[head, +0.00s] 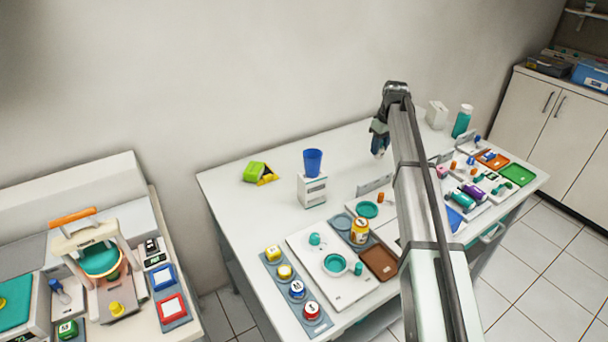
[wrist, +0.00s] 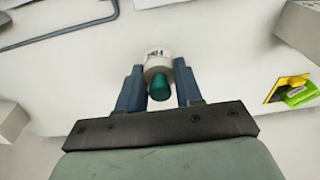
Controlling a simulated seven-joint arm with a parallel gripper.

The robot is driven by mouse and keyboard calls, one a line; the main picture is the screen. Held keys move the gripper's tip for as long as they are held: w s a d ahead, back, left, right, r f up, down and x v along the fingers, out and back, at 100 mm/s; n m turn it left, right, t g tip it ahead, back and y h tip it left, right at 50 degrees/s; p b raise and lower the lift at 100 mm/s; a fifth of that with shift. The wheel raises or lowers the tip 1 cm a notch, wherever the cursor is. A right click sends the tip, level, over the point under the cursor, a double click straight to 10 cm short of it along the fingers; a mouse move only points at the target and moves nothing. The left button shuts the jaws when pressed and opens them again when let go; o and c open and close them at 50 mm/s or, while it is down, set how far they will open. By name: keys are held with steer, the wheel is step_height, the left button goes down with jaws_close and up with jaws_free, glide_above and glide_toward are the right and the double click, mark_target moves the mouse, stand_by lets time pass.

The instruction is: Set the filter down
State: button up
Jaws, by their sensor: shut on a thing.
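The filter (wrist: 158,64) shows in the wrist view as a short white cylinder with dark print and a teal end. My gripper (wrist: 159,75) is shut on it, with one blue-grey finger on each side. The white table lies beyond it; whether the filter touches the table I cannot tell. In the head view my gripper (head: 379,145) points down over the far part of the table, near the wall. There the filter is too small and too covered to make out clearly.
A white box with a blue cup (head: 313,162) and a green and yellow block (head: 260,173) stand left of my gripper. A white box (head: 437,114) and teal bottle (head: 462,121) stand to its right. Trays crowd the table's front. The back between is mostly clear.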

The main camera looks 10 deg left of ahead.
steer(key=s+a+n, duration=0.2)
steer(key=s+a, duration=0.6)
steer(key=a, duration=0.7)
steer(key=s+a+n, duration=0.3)
steer(key=s+a, duration=0.5)
steer(key=a, duration=0.6)
steer(key=s+a+n, duration=0.2)
steer(key=s+a, duration=0.6)
steer(key=a, duration=0.7)
steer(key=shift+g, duration=0.4)
steer(key=shift+d+f, duration=0.1)
steer(key=shift+f, duration=4.65)
steer(key=shift+f, duration=0.1)
steer(key=o, duration=1)
step_height(320, 180, up, 12)
steer(key=d, duration=0.1)
steer(key=shift+s+d, duration=0.15)
steer(key=shift+d, duration=0.05)
